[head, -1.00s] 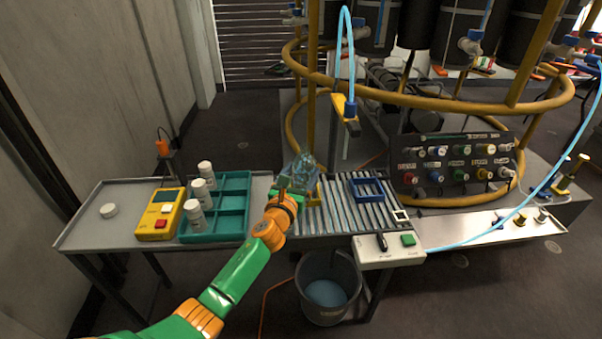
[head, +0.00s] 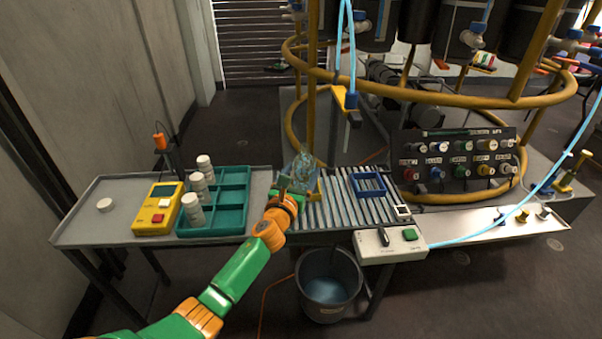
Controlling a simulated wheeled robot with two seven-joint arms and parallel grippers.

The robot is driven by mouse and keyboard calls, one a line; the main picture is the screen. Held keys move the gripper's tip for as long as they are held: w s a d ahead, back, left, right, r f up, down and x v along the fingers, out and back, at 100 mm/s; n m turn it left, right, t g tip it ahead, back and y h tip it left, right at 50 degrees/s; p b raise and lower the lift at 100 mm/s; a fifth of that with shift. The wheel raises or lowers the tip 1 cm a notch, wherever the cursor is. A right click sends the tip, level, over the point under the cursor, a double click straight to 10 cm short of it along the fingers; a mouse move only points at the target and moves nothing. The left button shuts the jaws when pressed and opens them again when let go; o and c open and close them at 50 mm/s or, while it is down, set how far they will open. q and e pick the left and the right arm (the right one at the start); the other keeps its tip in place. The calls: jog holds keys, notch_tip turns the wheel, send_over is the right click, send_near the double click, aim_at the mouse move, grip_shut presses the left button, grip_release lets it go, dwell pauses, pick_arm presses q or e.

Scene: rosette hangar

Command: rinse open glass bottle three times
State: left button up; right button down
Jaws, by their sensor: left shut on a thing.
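My left gripper (head: 287,190) is shut on a clear glass bottle (head: 302,170) over the left end of the slatted metal rack (head: 337,209). The bottle looks tilted, and my gripper hides its lower part; I cannot tell if it touches the slats. A spout with a blue hose (head: 350,100) hangs above and to the right of the bottle, apart from it. A bucket (head: 329,285) with bluish liquid stands on the floor below the rack. My right gripper is not in view.
A teal tray (head: 237,222) holds several white capped bottles (head: 199,186). Left of it are a yellow meter (head: 158,209) and a white cap (head: 105,205) on the grey table. A blue frame (head: 368,185) sits on the slats. A switch box (head: 391,242) is at the front.

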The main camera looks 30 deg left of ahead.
pick_arm(q)
jog(key=shift+f, duration=0.2)
jog(key=shift+f+b, duration=0.4)
jog(key=shift+b, duration=0.1)
jog(key=shift+f, duration=0.3)
jog(key=o, duration=1.6)
jog(key=shift+c, duration=0.2)
